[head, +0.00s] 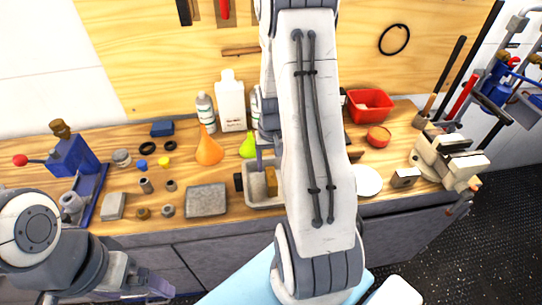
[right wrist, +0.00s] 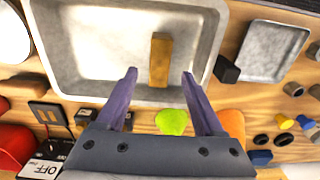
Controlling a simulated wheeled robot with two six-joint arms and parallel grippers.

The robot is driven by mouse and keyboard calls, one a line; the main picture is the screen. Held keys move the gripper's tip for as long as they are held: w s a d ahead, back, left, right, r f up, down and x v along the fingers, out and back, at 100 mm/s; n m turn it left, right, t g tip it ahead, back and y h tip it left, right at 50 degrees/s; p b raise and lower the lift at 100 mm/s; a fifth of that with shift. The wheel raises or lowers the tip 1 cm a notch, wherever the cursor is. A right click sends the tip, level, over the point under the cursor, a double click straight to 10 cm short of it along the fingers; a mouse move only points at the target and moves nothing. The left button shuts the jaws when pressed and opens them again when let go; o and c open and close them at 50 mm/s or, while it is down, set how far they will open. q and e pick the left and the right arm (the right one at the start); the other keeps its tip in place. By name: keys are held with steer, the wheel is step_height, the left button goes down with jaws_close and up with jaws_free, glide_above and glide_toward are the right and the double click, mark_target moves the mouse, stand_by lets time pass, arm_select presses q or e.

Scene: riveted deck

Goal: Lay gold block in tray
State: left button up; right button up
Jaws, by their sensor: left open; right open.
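The gold block (head: 271,181) lies inside the deep grey metal tray (head: 262,204), towards one side of it. In the right wrist view the gold block (right wrist: 159,60) lies on the bottom of the tray (right wrist: 90,98), near its wall. My right gripper (right wrist: 159,80) is open and empty above the tray, its fingertips apart on either side of the block's near end, not closed on it. In the head view my right arm hides part of the tray. My left gripper (head: 150,288) is open and empty at the lower left, in front of the bench.
A shallow grey plate (head: 207,199) lies left of the tray, with a small black block (right wrist: 226,70) between them. An orange cone (head: 208,148), a white bottle (head: 231,102) and a green object (head: 248,146) stand behind. A red bin (head: 369,105) is at the right.

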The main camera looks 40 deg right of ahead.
mark_target(271, 176)
steer(key=shift+r, duration=2.3)
steer(key=s+a+r+n, duration=0.1)
steer(key=a+r+n, duration=0.2)
steer(key=a, duration=0.6)
steer(key=s+a+r+n, duration=0.1)
steer(key=a+r+n, duration=0.25)
steer(key=a, duration=0.65)
steer(key=s+a+r+n, duration=0.2)
steer(key=s+a+n, duration=0.1)
steer(key=s+a, duration=0.3)
steer(key=s+a+r+n+y, duration=0.1)
steer(key=s+a+r+n, duration=0.1)
steer(key=s+a+n, duration=0.2)
steer(key=s+a, duration=0.2)
steer(key=s, duration=0.2)
steer(key=shift+s, duration=0.3)
